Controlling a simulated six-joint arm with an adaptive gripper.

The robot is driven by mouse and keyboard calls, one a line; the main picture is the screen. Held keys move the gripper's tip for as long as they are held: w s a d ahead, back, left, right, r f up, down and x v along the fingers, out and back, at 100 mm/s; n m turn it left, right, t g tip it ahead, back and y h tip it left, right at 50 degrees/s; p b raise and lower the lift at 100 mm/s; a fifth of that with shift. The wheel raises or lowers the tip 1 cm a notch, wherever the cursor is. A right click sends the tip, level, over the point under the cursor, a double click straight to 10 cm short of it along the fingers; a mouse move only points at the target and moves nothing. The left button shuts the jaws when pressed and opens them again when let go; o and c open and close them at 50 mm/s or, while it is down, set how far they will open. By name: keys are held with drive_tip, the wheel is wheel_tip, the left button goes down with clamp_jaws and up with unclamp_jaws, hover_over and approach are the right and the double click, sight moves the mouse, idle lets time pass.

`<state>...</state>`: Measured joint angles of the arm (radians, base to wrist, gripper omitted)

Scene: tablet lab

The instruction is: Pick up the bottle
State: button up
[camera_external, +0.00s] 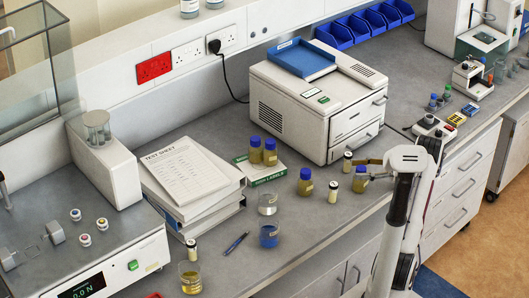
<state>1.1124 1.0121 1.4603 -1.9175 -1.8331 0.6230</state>
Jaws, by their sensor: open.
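Several amber bottles with blue caps stand upright on the grey bench. One bottle (360,184) is right by my gripper (364,167), close to the bench's front edge. Another bottle (305,186) stands alone to the left of it. Two more, a left bottle (255,154) and a right bottle (270,157), stand side by side at the back, near the green-and-white labels box. My gripper is open, with its fingers at about the cap of the nearest bottle in the picture. I cannot tell whether they touch it.
A white printer (300,110) stands behind. A clear beaker (267,204), a blue-filled beaker (268,236), a pen (236,243) and stacked binders (190,180) are farther left.

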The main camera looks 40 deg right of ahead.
clamp_jaws()
drive_tip(key=shift+r, duration=0.1)
drive_tip(key=shift+r, duration=4.95)
